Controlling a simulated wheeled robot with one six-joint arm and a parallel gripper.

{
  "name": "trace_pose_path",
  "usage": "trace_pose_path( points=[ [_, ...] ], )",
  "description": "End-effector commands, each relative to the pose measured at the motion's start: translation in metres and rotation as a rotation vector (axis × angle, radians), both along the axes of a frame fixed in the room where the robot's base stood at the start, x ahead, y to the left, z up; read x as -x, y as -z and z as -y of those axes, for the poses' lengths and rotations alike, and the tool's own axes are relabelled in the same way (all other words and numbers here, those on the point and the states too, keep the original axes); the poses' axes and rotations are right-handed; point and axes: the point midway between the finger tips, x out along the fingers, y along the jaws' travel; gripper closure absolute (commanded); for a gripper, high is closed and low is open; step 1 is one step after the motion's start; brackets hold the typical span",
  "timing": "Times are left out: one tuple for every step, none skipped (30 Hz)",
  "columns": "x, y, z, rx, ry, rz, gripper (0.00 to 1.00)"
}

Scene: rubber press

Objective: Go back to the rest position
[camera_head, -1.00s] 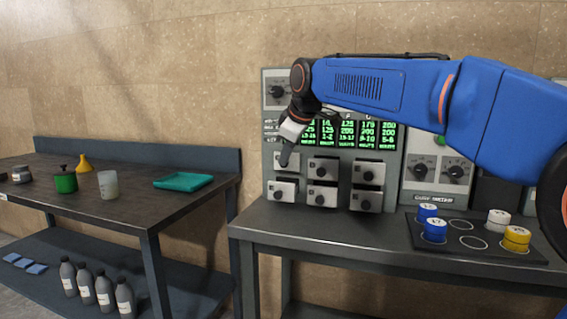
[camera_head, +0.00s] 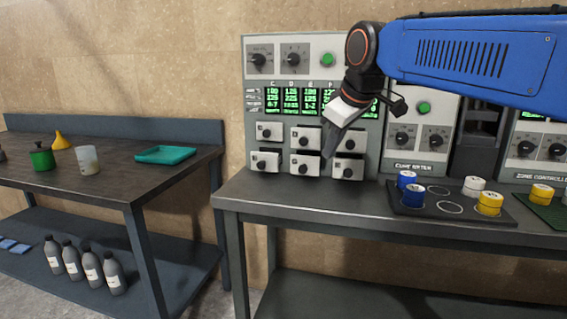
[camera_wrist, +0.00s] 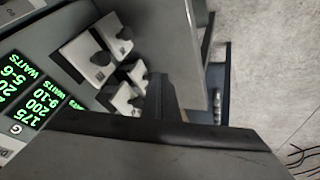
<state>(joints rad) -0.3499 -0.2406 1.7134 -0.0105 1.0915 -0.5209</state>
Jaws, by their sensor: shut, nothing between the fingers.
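My gripper (camera_head: 330,150) hangs from my blue arm in front of the control cabinet, pointing down and slightly left. Its fingers are shut with nothing held. In the head view it overlaps the right column of white switch boxes (camera_head: 350,168); whether it touches them I cannot tell. In the wrist view the gripper's dark body fills the lower part, with the switch boxes (camera_wrist: 90,58) beyond it. The green displays (camera_head: 290,100) sit above the boxes and are partly hidden by my gripper at the right.
The grey bench (camera_head: 300,207) carries a dark tray (camera_head: 450,222) with blue, white and yellow pots. A cure meter panel (camera_head: 412,140) stands right of the cabinet. Several bottles stand below.

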Motion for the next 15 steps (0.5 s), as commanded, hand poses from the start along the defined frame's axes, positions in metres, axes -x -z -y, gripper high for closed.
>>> trace_pose_path(
  points=[
    [0.016, 0.013, 0.019, -0.012, 0.046, -0.013, 1.00],
    [0.025, 0.021, 0.028, -0.019, 0.074, -0.022, 1.00],
    [0.037, 0.032, 0.040, -0.030, 0.113, -0.034, 1.00],
    [0.046, 0.040, 0.048, -0.037, 0.140, -0.042, 1.00],
    [0.055, 0.049, 0.057, -0.046, 0.168, -0.050, 1.00],
    [0.067, 0.061, 0.068, -0.057, 0.206, -0.060, 1.00],
    [0.077, 0.070, 0.076, -0.065, 0.234, -0.069, 1.00],
    [0.086, 0.080, 0.084, -0.073, 0.263, -0.078, 1.00],
    [0.099, 0.092, 0.093, -0.084, 0.301, -0.087, 1.00],
    [0.109, 0.102, 0.100, -0.091, 0.329, -0.095, 1.00],
    [0.119, 0.112, 0.107, -0.100, 0.357, -0.102, 1.00],
    [0.132, 0.125, 0.116, -0.111, 0.397, -0.111, 1.00],
    [0.142, 0.136, 0.122, -0.120, 0.424, -0.118, 1.00],
    [0.152, 0.147, 0.128, -0.127, 0.453, -0.126, 1.00],
    [0.166, 0.161, 0.135, -0.139, 0.492, -0.135, 1.00]
  ],
)
